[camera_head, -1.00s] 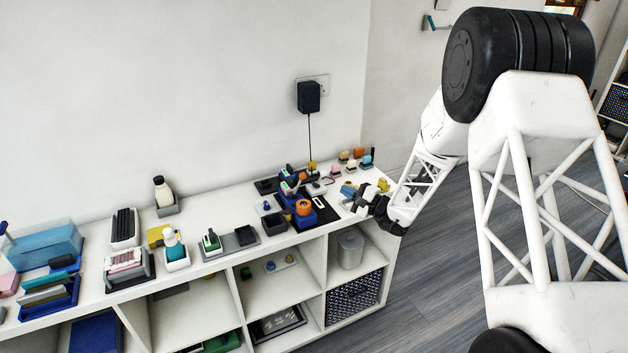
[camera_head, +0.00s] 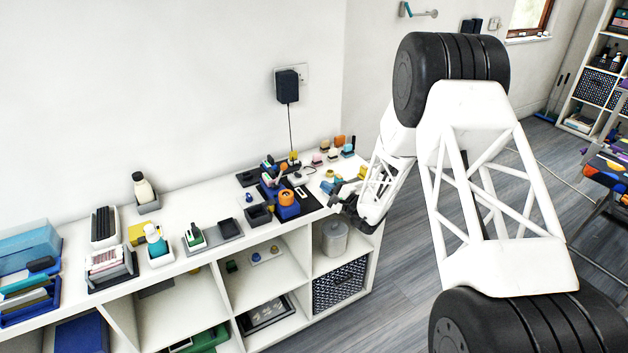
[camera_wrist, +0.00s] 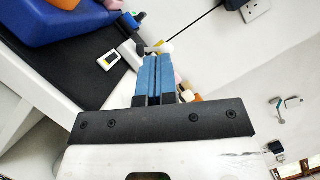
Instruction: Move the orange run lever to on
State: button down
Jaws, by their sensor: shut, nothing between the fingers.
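No orange run lever can be made out for certain. A blue device with an orange round part (camera_head: 286,198) stands on a black mat near the right end of the shelf top in the head view. A small orange piece (camera_head: 284,167) shows just behind it. In the wrist view a blue body (camera_wrist: 60,18) fills the upper left corner, on a black mat. My gripper (camera_head: 337,198) is at the right end of the shelf, to the right of the blue device and apart from it. Its blue fingers (camera_wrist: 154,62) are shut together with nothing between them.
The white shelf unit (camera_head: 222,255) carries many small items along its top, including a white bottle (camera_head: 144,187) and a grey tray (camera_head: 229,228). A black plug adapter (camera_head: 287,86) with a cord is on the wall. Open floor lies to the right.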

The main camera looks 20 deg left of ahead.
aim_at(280, 175)
jog(key=s+a+r+x, duration=0.1)
jog(key=s+x, duration=0.1)
jog(key=x, duration=1)
